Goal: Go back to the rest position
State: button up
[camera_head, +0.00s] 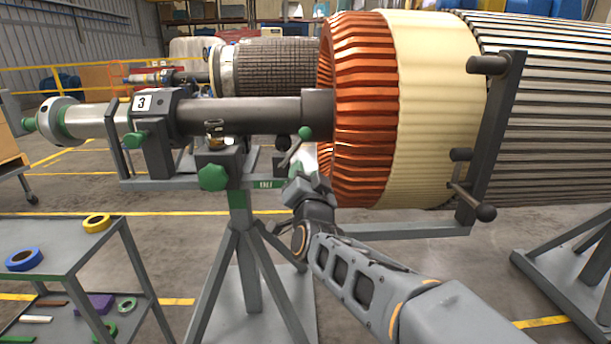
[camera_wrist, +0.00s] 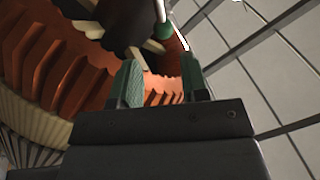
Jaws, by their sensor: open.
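My gripper (camera_head: 297,165) is raised in front of the rotor stand, beside the shaft and just left of the copper winding end. In the wrist view my gripper (camera_wrist: 163,82) shows two green-padded fingers apart with nothing held between them. The rotor (camera_head: 362,100) has a copper-coloured winding end and a cream band; the copper also fills the wrist view's left side (camera_wrist: 50,70). A lever with a green knob (camera_head: 305,133) stands close above my fingertips. The knob also shows just beyond the fingers in the wrist view (camera_wrist: 164,30). I cannot tell whether anything touches.
A grey cart (camera_head: 60,245) at lower left holds yellow (camera_head: 97,223) and blue (camera_head: 24,260) tape rolls. A dark handled bracket (camera_head: 497,135) stands right of my gripper.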

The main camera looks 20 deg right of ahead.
jog(key=s+a+r+n+g+y+p, duration=0.1)
jog(key=s+r+n+g+p, duration=0.3)
jog(key=p, duration=1.2)
jog(key=s+r+n+g+y+p, duration=0.3)
jog(key=s+r+n+g+p, duration=0.1)
jog(key=s+g+p, duration=0.8)
jog(key=s+n+p, duration=0.1)
jog(key=s+p, duration=0.2)
jog(key=shift+a+r+n+p, duration=0.3)
jog(key=shift+a+p, duration=0.05)
jog(key=shift+a, duration=0.05)
